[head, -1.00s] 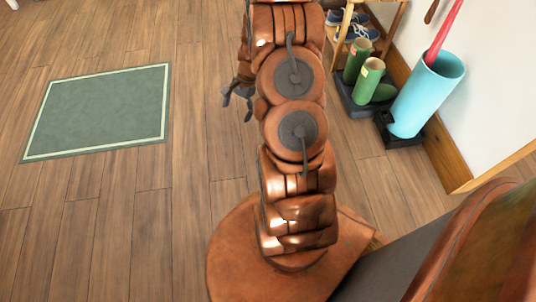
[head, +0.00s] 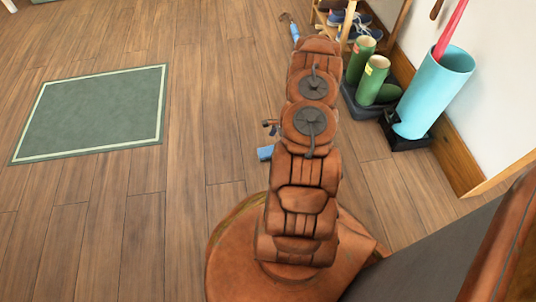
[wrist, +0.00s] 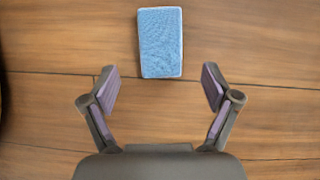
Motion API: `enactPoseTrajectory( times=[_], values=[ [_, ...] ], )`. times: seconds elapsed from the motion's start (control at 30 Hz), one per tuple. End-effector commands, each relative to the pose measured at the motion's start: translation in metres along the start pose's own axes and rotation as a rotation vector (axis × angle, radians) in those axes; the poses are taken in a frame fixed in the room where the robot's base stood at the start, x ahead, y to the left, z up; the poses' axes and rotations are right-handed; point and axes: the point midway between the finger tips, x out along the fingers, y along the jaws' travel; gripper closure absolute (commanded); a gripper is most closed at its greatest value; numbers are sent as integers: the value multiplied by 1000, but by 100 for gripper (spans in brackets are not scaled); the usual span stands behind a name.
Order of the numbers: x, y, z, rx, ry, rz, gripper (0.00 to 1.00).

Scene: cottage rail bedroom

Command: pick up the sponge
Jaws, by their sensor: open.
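The sponge (wrist: 160,42) is a blue block with pale edges lying on the wooden floor. In the wrist view it is at the top centre, beyond my fingertips and between their lines. In the head view only a blue piece of the sponge (head: 265,153) shows, left of my arm; the rest is hidden behind the arm. My gripper (wrist: 159,88) is open and empty, its two fingers spread wider than the sponge. In the head view my gripper is mostly hidden behind my arm, with a small dark part showing above the sponge.
A green mat (head: 92,112) with a pale border lies at left. Green boots (head: 372,80) stand on a dark tray at right, beside a light-blue umbrella stand (head: 433,90) by the wall. A shoe rack (head: 348,22) is at the back. The floor between mat and arm is clear.

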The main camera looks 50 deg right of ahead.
Motion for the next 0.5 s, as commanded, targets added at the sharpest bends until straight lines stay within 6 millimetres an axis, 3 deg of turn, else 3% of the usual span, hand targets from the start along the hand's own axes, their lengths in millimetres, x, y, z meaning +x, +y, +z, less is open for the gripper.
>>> enactPoseTrajectory(
  times=[0.5],
  values=[
    [57,0,1,-4,0,3,12]
  ],
)
